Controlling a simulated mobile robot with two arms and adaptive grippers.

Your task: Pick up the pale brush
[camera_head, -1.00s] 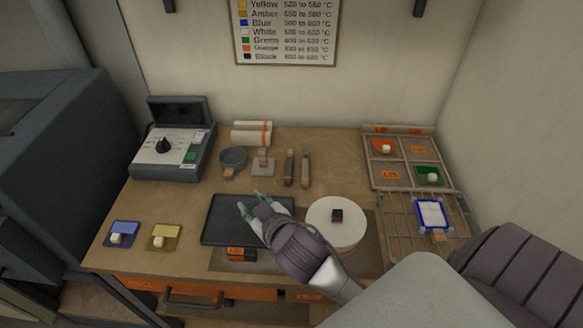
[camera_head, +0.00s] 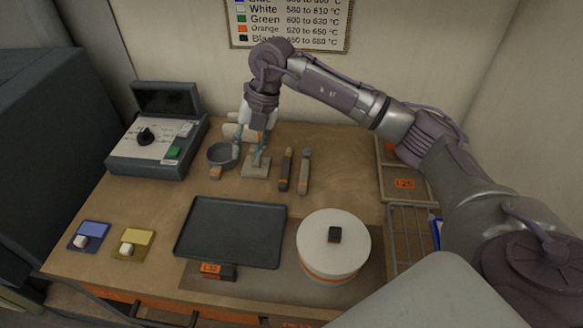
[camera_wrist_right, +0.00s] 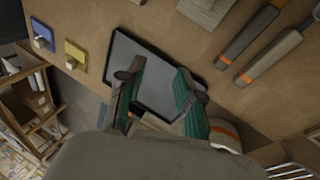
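Two flat brushes lie side by side on the table right of a small stand. The paler, greyish brush (camera_head: 304,171) is the right one. The darker brush (camera_head: 285,169) is to its left. In the right wrist view, the pale brush (camera_wrist_right: 268,56) and the dark brush (camera_wrist_right: 246,35) show at the upper right, outside the fingers. My right gripper (camera_head: 252,152) points down by the small stand (camera_head: 256,168), left of both brushes. Its teal fingers are spread with nothing between them, as the right wrist view (camera_wrist_right: 158,95) also shows. My left gripper is out of view.
A dark tray (camera_head: 231,232) and a round white turntable (camera_head: 333,258) with a dark block are in front of the brushes. A small bowl (camera_head: 221,155) and a control box (camera_head: 157,144) stand left. A wire rack (camera_head: 408,240) is at right. Bare table surrounds the brushes' right side.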

